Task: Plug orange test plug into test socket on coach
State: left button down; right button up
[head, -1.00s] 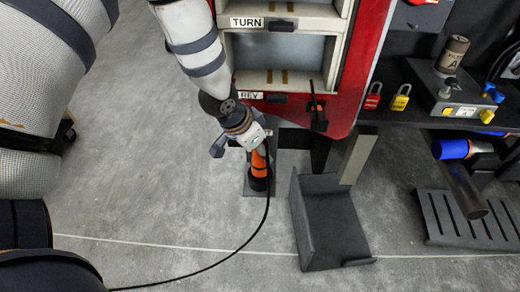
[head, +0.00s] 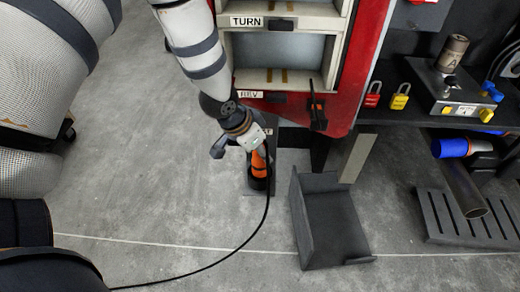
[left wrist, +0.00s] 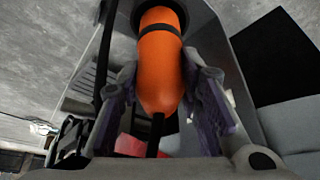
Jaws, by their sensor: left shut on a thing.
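The orange test plug (head: 259,162) has a black band and a black cable trailing from it; in the left wrist view the plug (left wrist: 160,70) fills the upper middle. My left gripper (head: 250,150) is shut on it, with one finger on each side of its body in the left wrist view (left wrist: 165,90). The plug's dark front end sits at a grey upright plate or bracket below the red-framed rack. I cannot tell whether it is inside a socket; the socket itself is hidden. My right gripper is not in view.
The red-framed rack (head: 363,75) with labelled shelves stands just behind my left gripper. A dark open tray (head: 335,225) is on the floor to the right. A bench with red and yellow padlocks (head: 400,97) is at right. The cable (head: 235,247) runs across clear floor.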

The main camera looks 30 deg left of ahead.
aim_at(260, 160)
pick_arm(q)
jog(key=shift+f+b, duration=0.35)
jog(key=shift+f, duration=0.85)
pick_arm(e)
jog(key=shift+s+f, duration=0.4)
pick_arm(q)
jog(key=shift+r, duration=0.3)
jog(key=shift+f, duration=0.1)
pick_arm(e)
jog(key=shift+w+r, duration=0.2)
pick_arm(q)
jog(key=shift+p, duration=0.35)
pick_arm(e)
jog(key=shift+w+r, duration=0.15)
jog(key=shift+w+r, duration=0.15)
pick_arm(q)
jog(key=shift+f, duration=0.65)
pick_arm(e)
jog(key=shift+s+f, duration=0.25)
